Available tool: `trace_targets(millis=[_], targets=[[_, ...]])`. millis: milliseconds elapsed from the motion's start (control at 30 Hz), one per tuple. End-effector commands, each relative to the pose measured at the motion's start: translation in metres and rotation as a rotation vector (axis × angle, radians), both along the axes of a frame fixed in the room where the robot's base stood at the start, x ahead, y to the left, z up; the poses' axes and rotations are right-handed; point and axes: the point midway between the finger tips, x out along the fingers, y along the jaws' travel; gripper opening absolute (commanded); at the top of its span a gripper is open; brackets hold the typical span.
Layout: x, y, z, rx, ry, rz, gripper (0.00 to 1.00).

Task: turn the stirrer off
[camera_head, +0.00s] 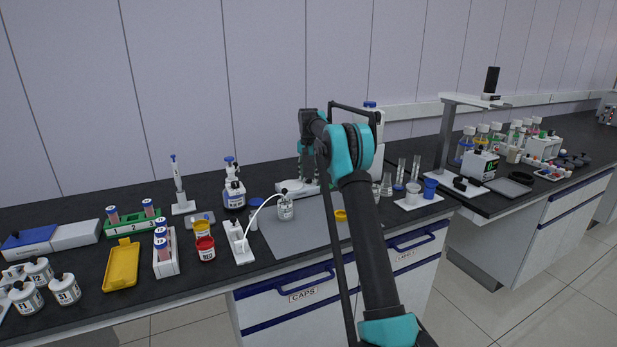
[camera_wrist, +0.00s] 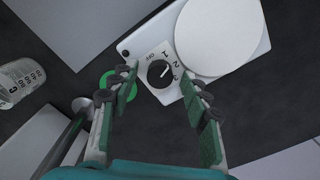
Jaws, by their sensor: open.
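The stirrer shows in the wrist view as a white body (camera_wrist: 137,47) with a round white plate (camera_wrist: 222,35). Its black knob (camera_wrist: 159,74) is ringed by the marks OFF, 1, 2 and 3. The knob's white pointer slants to the upper right, roughly towards 1 or 2; I cannot tell which exactly. My gripper (camera_wrist: 160,72) is open, with one finger on each side of the knob. Contact with the knob is not clear. In the head view my gripper (camera_head: 311,172) hangs over the white stirrer base (camera_head: 290,187), which my arm partly hides.
A labelled bottle (camera_wrist: 20,80) stands left of the stirrer in the wrist view, and a green ring (camera_wrist: 112,84) lies near my left finger. In the head view, a grey mat (camera_head: 290,240) lies in front. Glass cylinders (camera_head: 400,172) stand close on the right.

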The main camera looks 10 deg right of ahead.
Motion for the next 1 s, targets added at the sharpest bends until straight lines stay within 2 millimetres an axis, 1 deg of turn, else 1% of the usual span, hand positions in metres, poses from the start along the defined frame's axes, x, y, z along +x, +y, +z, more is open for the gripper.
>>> trace_targets(millis=[167, 400, 500, 600, 700, 800, 1000], targets=[[0.000, 0.000, 0.019, 0.000, 0.000, 0.000, 0.47], [0.000, 0.000, 0.068, 0.000, 0.000, 0.000, 0.47], [0.000, 0.000, 0.087, 0.000, 0.000, 0.000, 0.47], [0.001, 0.000, 0.101, 0.000, 0.000, 0.000, 0.47], [0.000, 0.000, 0.110, 0.000, 0.000, 0.000, 0.47], [0.000, 0.000, 0.116, 0.000, 0.000, 0.000, 0.47], [0.000, 0.000, 0.119, 0.000, 0.000, 0.000, 0.47]])
